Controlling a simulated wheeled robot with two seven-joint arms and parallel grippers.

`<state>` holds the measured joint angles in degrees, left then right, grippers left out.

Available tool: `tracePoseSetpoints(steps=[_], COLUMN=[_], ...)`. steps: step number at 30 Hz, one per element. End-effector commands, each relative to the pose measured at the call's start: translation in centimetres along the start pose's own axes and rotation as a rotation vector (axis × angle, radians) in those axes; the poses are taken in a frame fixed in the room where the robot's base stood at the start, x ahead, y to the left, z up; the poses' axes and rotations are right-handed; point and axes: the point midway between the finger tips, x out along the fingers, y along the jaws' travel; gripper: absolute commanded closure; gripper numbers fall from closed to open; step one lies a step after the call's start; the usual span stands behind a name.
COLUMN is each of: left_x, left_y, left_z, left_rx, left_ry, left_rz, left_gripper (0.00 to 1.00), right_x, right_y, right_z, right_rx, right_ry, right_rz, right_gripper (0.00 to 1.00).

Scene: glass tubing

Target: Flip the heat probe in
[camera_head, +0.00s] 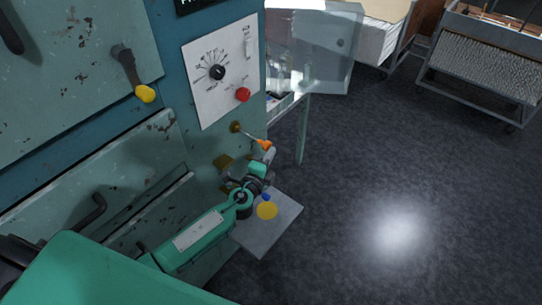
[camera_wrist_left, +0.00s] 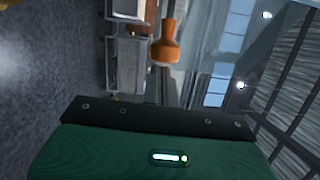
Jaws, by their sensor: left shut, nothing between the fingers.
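The heat probe (camera_head: 263,144) is a thin rod with an orange end. It sticks out from a brass pivot (camera_head: 236,127) on the teal machine's front, below the dial panel. Its orange end also shows upright in the left wrist view (camera_wrist_left: 165,46), near the top middle. My left gripper (camera_head: 269,152) is just below the orange end in the head view, shut and empty. I cannot tell whether it touches the probe. My right gripper is not in view.
A white panel with a dial (camera_head: 217,72) and a red button (camera_head: 243,94) is above the probe. A small grey shelf (camera_head: 285,215) with a yellow disc (camera_head: 267,211) is below my gripper. A clear guard (camera_head: 325,50) stands behind. The floor to the right is open.

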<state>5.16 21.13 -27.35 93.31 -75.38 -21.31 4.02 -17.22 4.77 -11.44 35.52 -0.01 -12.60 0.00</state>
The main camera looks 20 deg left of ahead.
Motion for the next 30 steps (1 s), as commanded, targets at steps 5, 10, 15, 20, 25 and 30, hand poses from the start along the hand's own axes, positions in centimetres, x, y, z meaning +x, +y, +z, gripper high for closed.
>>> tracePoseSetpoints(steps=[5, 10, 15, 20, 25, 30], left_x=[0.4, 1.4, 1.9, 2.0, 2.0, 2.1], left_y=[0.5, 0.7, 0.6, 0.4, 0.3, 0.4], left_z=[1.7, 5.5, 7.6, 7.9, 8.0, 8.0], left_rx=[0.004, 0.002, 0.001, 0.000, 0.001, 0.000], left_ry=[-0.002, -0.002, -0.001, -0.002, -0.002, -0.003], left_rz=[0.000, -0.001, 0.000, 0.000, -0.001, -0.001], left_gripper=[1.00, 1.00, 1.00, 1.00, 1.00, 1.00], right_x=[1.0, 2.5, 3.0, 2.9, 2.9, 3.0], right_y=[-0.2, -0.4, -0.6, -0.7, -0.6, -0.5], right_z=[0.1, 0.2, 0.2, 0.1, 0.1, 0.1], right_rx=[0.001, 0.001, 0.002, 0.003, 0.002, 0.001], right_ry=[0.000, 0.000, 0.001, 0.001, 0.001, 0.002], right_rz=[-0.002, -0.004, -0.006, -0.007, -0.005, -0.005], right_gripper=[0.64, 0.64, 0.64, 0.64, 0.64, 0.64])
